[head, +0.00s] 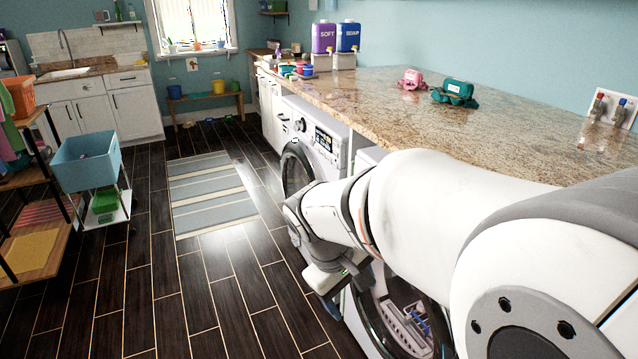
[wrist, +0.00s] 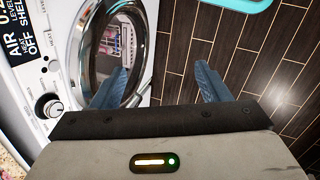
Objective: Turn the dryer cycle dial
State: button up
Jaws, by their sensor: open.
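The dryer's white front (wrist: 60,68) fills the left of the wrist view, with a display reading AIR and OFF. Its round dial (wrist: 50,106), with a silver rim and a pale mark, sits on the panel at left. The round glass door (wrist: 118,45) shows a rack-like thing inside. My gripper (wrist: 160,84) is open and empty, its blue fingers apart in front of the door and floor; the dial lies left of both fingers. In the head view my gripper (head: 325,285) hangs low before the nearer machine (head: 400,325), whose panel is hidden by my arm.
A second machine (head: 318,150) with display and knob stands farther along under the granite counter (head: 400,105). Pink and green items sit on that counter. A striped rug (head: 210,190) lies on the dark floor. A blue basket (head: 87,160) stands at left. The aisle between is clear.

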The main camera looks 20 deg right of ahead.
jog(key=w+d+f+n+t+h, duration=0.1)
jog(key=w+d+f+n+h, duration=0.3)
jog(key=w+d+n+h, duration=0.5)
jog(key=w+d+f+n+h, duration=0.45)
jog(key=w+d, duration=0.65)
jog(key=w, duration=0.4)
jog(key=d+p, duration=0.2)
jog(key=d, duration=0.5)
jog(key=shift+d+r+n+h, duration=0.3)
jog(key=shift+d+n+h, duration=0.05)
jog(key=shift+d, duration=0.05)
jog(key=shift+w, duration=0.1)
jog(key=shift+c, duration=0.6)
jog(key=c, duration=0.9)
jog(key=shift+f+b, duration=0.1)
jog(key=shift+b, duration=0.35)
